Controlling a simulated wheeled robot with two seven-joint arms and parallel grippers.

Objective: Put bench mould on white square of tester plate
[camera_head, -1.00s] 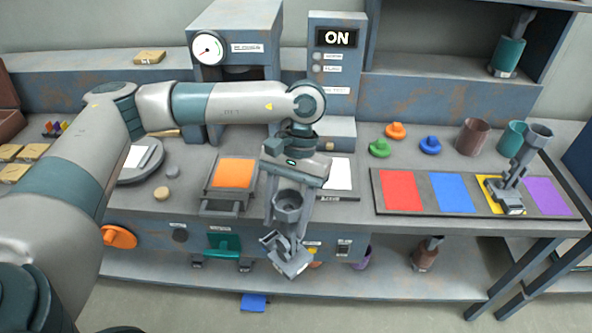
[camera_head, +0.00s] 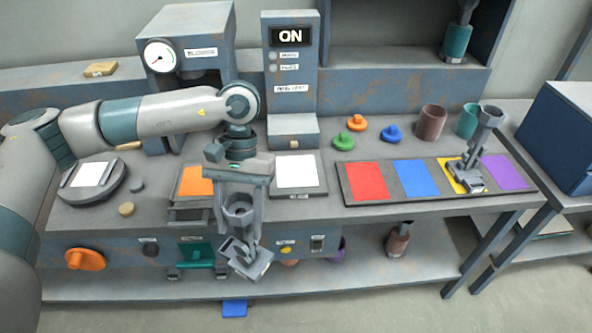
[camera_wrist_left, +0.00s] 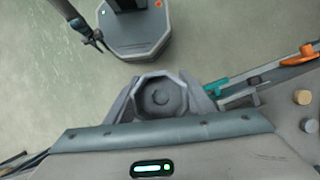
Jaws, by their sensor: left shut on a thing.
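My left gripper (camera_head: 238,196) is shut on a grey bench mould (camera_head: 240,210), which has a cup-shaped top and a tilted square foot hanging below. It hangs in front of the bench edge, left of a dark plate with a white square (camera_head: 295,171) before the ON tower. This square is bare; whether its plate is the tester plate I cannot tell, as its label is too small. In the left wrist view the mould's round cup (camera_wrist_left: 160,97) sits between the fingers. A dark jointed part in that view may be my right gripper (camera_wrist_left: 92,38); its jaws are unclear.
An orange-square plate (camera_head: 194,183) is partly behind the gripper. A similar grey mould (camera_head: 478,150) stands on the yellow square of the colour strip (camera_head: 345,195). A round stand with a white square (camera_head: 92,175) is at left. Coloured knobs and cups stand behind the strip.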

